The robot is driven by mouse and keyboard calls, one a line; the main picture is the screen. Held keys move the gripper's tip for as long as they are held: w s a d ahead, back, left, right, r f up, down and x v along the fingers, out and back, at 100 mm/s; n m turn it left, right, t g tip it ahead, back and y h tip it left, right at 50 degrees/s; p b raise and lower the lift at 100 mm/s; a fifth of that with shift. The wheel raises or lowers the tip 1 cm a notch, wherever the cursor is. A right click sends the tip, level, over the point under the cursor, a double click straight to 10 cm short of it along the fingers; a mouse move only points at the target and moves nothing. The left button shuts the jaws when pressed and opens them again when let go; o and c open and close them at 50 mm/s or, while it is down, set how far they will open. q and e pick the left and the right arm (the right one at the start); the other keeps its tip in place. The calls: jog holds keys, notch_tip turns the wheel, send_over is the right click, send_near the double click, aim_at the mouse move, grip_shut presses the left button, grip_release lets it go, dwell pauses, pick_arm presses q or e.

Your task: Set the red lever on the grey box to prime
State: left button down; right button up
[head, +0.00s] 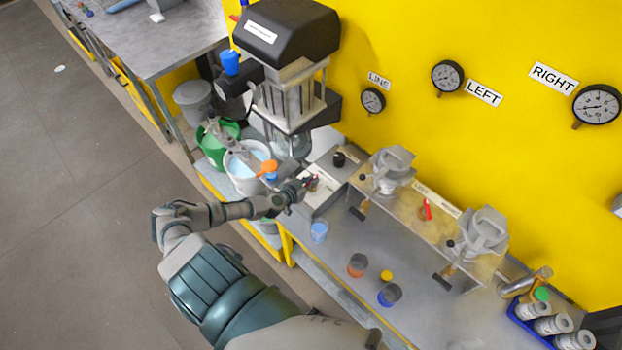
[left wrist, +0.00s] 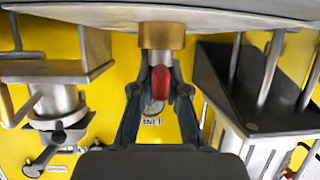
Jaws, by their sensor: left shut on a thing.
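The grey box (head: 327,190) with a pale top plate stands on the bench below the drum agitator. My left gripper (head: 306,183) is at the plate, shut on the red lever (head: 314,183). In the left wrist view the red lever (left wrist: 161,82) sits between the two fingers (left wrist: 160,105), in front of a brass collar (left wrist: 161,36). The lever's setting and any prime mark cannot be read. A black knob (head: 339,159) stands on the box behind the lever. My right gripper does not show.
Another red lever (head: 427,209) is on the panel between two grey valve units. Blue and orange cups (head: 357,265) stand on the bench. A white bucket (head: 249,165) and a green bucket (head: 215,150) are beside my left forearm. A blue tray (head: 520,318) holds cans at right.

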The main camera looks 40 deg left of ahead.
pick_arm(q)
jog(key=shift+w+r+n+y+p, duration=0.1)
jog(key=shift+r+n+y+p, duration=0.2)
jog(key=shift+n+y+p, duration=0.4)
jog(key=shift+f+n+y, duration=0.2)
jog(key=shift+n+y, duration=0.7)
jog(key=shift+y, duration=0.3)
jog(key=shift+n+g+y, duration=0.5)
jog(key=shift+n+y, duration=0.4)
jog(key=shift+y, duration=0.1)
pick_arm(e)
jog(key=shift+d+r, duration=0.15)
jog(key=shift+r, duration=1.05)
pick_arm(q)
jog(key=shift+a, duration=0.1)
jog(key=c, duration=1.2)
grip_release()
jog(key=v, duration=1.2)
